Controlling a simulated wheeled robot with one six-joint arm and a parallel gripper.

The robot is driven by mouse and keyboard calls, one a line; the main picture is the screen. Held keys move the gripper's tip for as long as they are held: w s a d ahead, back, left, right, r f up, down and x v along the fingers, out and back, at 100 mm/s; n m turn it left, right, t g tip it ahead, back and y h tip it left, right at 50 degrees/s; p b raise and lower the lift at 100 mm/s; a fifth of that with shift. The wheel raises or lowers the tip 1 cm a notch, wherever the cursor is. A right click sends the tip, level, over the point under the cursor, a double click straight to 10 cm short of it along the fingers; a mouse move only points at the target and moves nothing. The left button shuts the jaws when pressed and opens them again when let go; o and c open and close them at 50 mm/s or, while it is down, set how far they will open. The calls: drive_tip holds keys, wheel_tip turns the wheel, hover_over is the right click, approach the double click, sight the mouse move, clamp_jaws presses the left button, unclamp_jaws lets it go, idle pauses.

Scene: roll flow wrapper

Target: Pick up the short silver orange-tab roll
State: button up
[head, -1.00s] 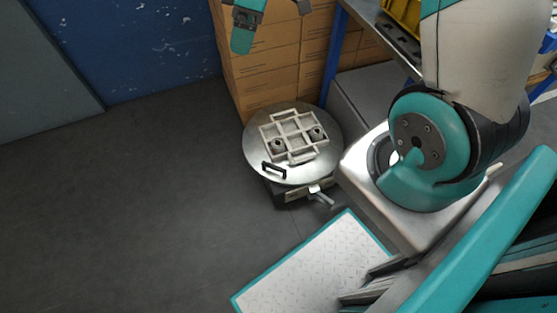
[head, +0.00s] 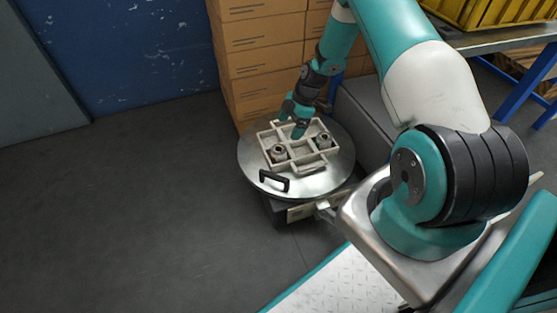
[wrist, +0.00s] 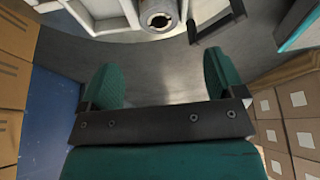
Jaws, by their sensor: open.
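No orange tab can be made out on either, so I cannot tell which one is named. My gripper (head: 293,118) is above the tray's back edge, with no roll between its fingers. In the wrist view, my gripper (wrist: 162,82) is open and empty. One roll (wrist: 158,16) with a dark core shows beyond the fingertips, cut off by the top edge.
The tray lies on a round metal turntable (head: 335,182) with a black handle (head: 273,182) at its front. Stacked cardboard boxes (head: 262,65) stand behind it. A yellow crate (head: 490,12) sits on a shelf at top right. The floor (head: 130,210) to the left is clear.

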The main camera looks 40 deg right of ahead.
drive_tip(key=b, duration=0.2)
hover_over(279, 148)
drive_tip(key=s+d, duration=0.1)
drive_tip(key=f, duration=0.5)
drive_tip(key=shift+s, duration=0.2)
drive_tip(key=b+x, duration=0.3)
drive_tip(key=x, duration=0.2)
drive_tip(key=shift+f, duration=0.2)
drive_tip(key=shift+r, duration=0.15)
drive_tip(key=c, duration=1.1)
